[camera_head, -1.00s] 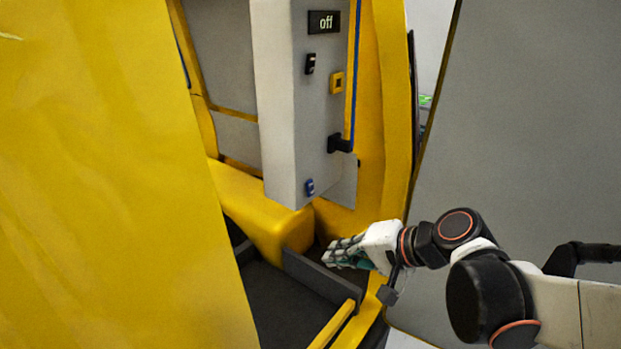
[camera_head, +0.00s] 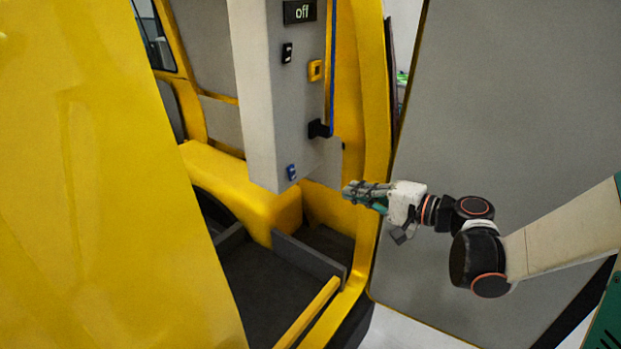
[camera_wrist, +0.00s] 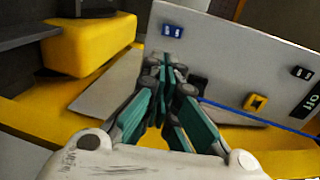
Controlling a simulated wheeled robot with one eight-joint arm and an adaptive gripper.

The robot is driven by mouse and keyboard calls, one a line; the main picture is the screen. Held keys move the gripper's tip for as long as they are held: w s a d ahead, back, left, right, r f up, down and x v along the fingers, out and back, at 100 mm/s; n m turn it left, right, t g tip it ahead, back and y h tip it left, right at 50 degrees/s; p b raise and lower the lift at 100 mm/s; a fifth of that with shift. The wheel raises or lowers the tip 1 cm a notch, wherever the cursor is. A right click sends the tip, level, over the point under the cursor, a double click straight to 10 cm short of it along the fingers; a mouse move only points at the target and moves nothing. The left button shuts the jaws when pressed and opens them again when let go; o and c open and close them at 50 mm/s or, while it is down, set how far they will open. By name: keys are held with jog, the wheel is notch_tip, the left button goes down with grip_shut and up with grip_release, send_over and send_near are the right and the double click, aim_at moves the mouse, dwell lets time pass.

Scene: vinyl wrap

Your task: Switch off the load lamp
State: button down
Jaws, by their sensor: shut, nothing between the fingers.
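A grey panel (camera_head: 262,110) hangs inside the yellow vehicle's opening. It carries a display (camera_head: 299,11) reading "off", a black rocker switch (camera_head: 287,53), a yellow-framed switch (camera_head: 315,70), a black block with a blue cable (camera_head: 320,129) and a blue switch (camera_head: 291,172). I cannot tell which of them is for the load lamp. My gripper (camera_head: 350,191) is shut and empty, right of and slightly below the blue switch, apart from the panel in the head view. In the wrist view, the fingers (camera_wrist: 168,68) point toward the panel, below the blue switch (camera_wrist: 172,30); the yellow-framed switch (camera_wrist: 256,102) is to the right.
A yellow door or body panel (camera_head: 90,180) fills the left. Below the panel are a yellow rounded housing (camera_head: 235,185) and a dark floor tray (camera_head: 265,285) with a yellow bar (camera_head: 308,312).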

jog(key=shift+a, duration=0.1)
jog(key=b, duration=0.3)
send_near(292, 173)
jog(key=w+a+f, duration=0.3)
jog(key=w, duration=0.1)
jog(key=shift+w+a, duration=0.4)
jog(key=shift+w, duration=0.4)
jog(key=shift+f, duration=0.1)
